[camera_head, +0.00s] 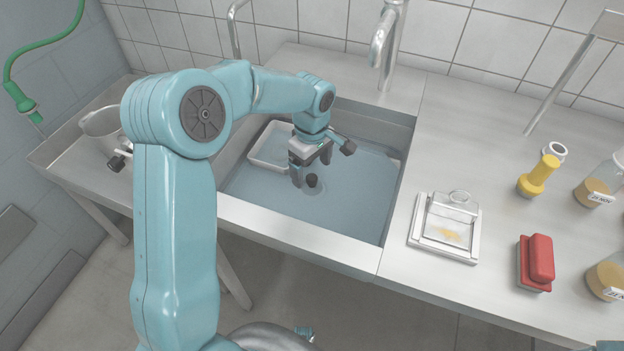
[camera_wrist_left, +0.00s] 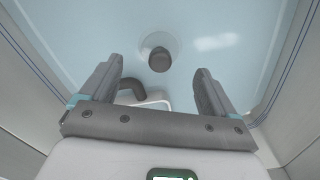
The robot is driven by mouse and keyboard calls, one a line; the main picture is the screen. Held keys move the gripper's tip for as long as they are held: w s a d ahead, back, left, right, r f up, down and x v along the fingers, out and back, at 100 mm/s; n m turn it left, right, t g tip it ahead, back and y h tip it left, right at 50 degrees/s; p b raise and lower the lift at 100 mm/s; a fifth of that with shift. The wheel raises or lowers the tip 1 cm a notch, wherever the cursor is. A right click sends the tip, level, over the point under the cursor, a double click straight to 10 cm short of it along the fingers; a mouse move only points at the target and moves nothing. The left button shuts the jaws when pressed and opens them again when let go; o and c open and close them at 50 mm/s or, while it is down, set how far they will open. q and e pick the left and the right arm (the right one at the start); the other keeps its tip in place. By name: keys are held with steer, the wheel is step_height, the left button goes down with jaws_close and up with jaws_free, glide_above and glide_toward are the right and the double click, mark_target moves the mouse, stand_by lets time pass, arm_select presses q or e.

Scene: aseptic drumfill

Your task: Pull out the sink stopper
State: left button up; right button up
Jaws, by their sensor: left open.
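The sink (camera_head: 355,205) holds bluish water. The dark round stopper knob (camera_head: 312,181) stands up at the sink bottom, with a pale disc around its foot. It also shows in the left wrist view as a dark stopper (camera_wrist_left: 160,60) beyond the fingertips. My left gripper (camera_head: 312,172) reaches down into the sink, just above and beside the knob. In the left wrist view my left gripper (camera_wrist_left: 158,72) is open, its fingers wide apart with nothing between them. I cannot tell whether the fingertips are in the water. My right gripper is not in view.
A white tray (camera_head: 258,158) lies in the sink at the left, close to my gripper. The tap (camera_head: 383,50) stands behind the sink. A metal pot (camera_head: 98,122) stands at left.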

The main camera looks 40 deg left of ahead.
mark_target(312, 177)
arm_select(q)
step_height(312, 177, down, 5)
steer(key=shift+f, duration=0.1)
stand_by(0.3)
steer(key=c, duration=1.3)
steer(key=shift+r, duration=0.8)
steer(key=shift+r+p, duration=1.25)
steer(key=shift+r, duration=0.55)
